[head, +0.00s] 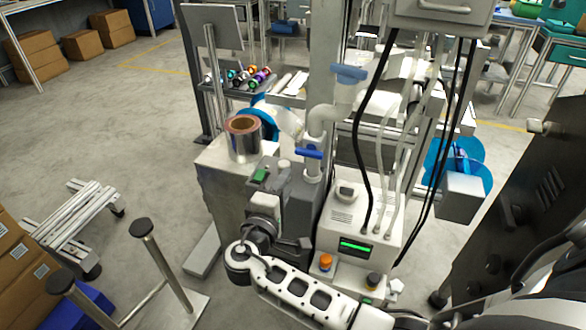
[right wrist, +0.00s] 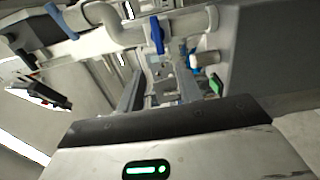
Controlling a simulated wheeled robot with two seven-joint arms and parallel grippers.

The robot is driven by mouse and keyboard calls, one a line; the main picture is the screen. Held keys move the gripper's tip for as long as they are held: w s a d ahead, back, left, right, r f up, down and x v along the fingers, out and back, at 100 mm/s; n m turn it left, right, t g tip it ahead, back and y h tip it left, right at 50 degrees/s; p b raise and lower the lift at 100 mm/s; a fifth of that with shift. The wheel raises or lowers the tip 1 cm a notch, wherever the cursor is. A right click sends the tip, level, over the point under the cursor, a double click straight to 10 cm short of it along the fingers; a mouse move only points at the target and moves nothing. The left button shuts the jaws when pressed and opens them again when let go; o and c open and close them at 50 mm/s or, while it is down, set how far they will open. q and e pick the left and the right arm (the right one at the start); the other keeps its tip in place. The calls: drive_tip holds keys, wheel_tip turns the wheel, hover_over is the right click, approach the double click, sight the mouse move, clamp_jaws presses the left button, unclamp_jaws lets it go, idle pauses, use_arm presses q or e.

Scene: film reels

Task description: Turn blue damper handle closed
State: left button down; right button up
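The blue damper handle (head: 308,152) sits on the white pipe (head: 318,120) above the machine in the head view. In the right wrist view the blue handle (right wrist: 157,35) appears beyond the fingertips, roughly between the two fingers and apart from them. My right gripper (head: 298,174) is just below the handle in the head view, partly hidden by its own wrist. Its two fingers (right wrist: 160,78) stand apart with nothing between them in the right wrist view. My left gripper is not in view.
A second blue handle (head: 350,73) sits higher on the pipe. A copper-topped metal roll (head: 243,140) stands left of the gripper. A white box with a green display (head: 355,246) and hanging black cables (head: 363,130) lie to the right. Open floor (head: 130,150) is at the left.

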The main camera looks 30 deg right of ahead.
drive_tip(key=v, duration=0.5)
drive_tip(key=shift+s+a, duration=0.2)
drive_tip(key=shift+a, duration=0.05)
